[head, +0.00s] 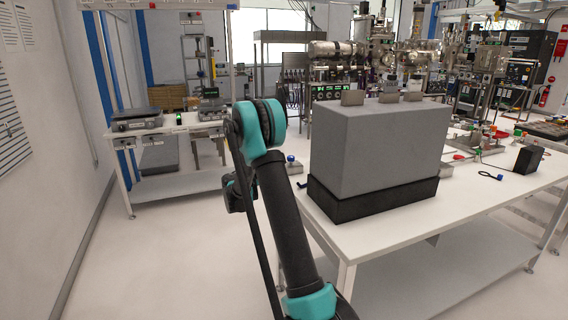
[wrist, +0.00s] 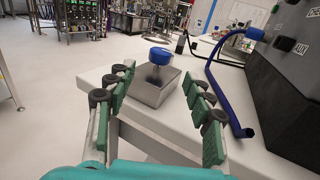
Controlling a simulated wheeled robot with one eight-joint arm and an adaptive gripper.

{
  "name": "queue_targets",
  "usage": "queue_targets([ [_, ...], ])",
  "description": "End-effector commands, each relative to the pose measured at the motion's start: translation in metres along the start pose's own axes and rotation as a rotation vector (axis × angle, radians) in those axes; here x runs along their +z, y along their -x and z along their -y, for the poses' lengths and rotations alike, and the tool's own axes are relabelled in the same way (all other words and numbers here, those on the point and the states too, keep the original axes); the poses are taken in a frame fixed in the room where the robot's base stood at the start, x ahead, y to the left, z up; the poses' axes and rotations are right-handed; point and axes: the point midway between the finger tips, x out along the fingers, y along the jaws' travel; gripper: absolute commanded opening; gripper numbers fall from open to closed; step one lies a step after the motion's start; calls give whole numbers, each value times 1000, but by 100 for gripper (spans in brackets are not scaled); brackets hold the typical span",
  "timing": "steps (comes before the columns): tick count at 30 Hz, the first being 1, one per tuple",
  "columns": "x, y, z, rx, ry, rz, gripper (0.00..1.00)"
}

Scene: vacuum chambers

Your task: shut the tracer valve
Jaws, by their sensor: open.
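A round blue knob (wrist: 160,56) stands on a short dark stem on top of a small square metal block (wrist: 155,90) at the table edge in the wrist view. I take it for the tracer valve; no label is readable. In the head view the blue knob (head: 290,158) shows small beside the left edge of the table. My gripper (wrist: 160,75) is open and empty, its green-padded fingers left and right of the block in the picture. I cannot tell whether they touch it.
A bent blue tube (wrist: 216,65) runs beside a large grey box (head: 375,150) on a black base, right of the knob. The white table (head: 470,195) carries other small items further back. Open floor (head: 165,260) lies left of the table; another bench (head: 185,180) stands behind.

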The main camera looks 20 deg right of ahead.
Motion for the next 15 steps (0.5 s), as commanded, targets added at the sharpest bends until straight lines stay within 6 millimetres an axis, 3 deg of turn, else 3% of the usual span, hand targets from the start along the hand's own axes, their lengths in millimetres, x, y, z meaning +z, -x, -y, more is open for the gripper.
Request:
queue_targets([
  [6, 0, 20, 0, 0, 0, 0, 53],
  [15, 0, 22, 0, -1, 0, 0, 53],
])
